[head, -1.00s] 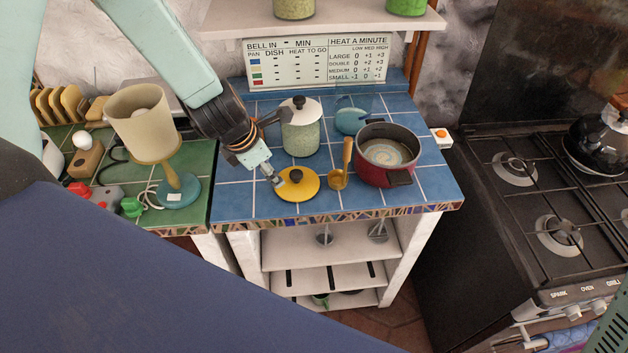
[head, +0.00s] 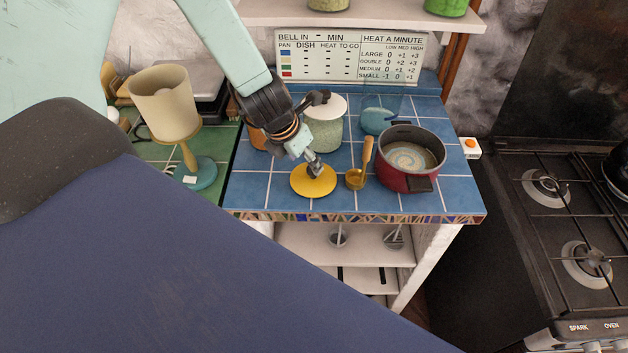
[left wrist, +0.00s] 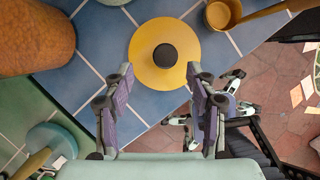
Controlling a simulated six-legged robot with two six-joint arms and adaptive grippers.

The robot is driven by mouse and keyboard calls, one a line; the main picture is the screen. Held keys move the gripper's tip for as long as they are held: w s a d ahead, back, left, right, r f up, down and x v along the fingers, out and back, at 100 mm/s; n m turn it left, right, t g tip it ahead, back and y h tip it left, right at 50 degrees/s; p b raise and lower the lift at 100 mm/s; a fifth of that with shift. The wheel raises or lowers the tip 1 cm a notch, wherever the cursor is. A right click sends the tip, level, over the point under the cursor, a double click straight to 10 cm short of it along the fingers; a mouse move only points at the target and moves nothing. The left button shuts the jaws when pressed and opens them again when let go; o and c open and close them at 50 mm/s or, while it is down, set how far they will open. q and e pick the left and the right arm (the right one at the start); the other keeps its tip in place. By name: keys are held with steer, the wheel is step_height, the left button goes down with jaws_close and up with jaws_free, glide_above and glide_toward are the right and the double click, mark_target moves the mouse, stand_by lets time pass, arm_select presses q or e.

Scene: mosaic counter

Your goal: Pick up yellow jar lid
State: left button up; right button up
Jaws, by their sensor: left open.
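The yellow jar lid (head: 310,187) lies flat on the blue tiled counter near its front edge. In the left wrist view the lid (left wrist: 147,70) is a yellow disc with a dark round knob (left wrist: 165,55) at its middle. My left gripper (head: 316,168) is over the lid and hides the knob in the head view. In the left wrist view the gripper (left wrist: 160,82) is open and empty, its two fingers spread below the lid, pointing toward it. I cannot tell whether the fingertips touch the lid. My right gripper is not in view.
A brass ladle (head: 356,179) with a wooden handle lies close to the lid's right. Beyond it stands a red pot (head: 404,176). A pale speckled jar (head: 324,134) stands behind the lid. A lamp (head: 166,104) stands at left. Tiles left of the lid are bare.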

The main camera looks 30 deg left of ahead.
mark_target(313, 175)
arm_select(q)
steer(key=shift+w+d+f, duration=0.25)
steer(key=shift+d+f, duration=0.1)
steer(key=b+x, duration=0.3)
steer(key=x, duration=0.1)
steer(key=shift+w+f+b, duration=0.1)
steer(key=shift+f+b, duration=0.15)
steer(key=shift+b, duration=0.05)
steer(key=shift+w+d, duration=0.15)
steer(key=shift+r, duration=0.1)
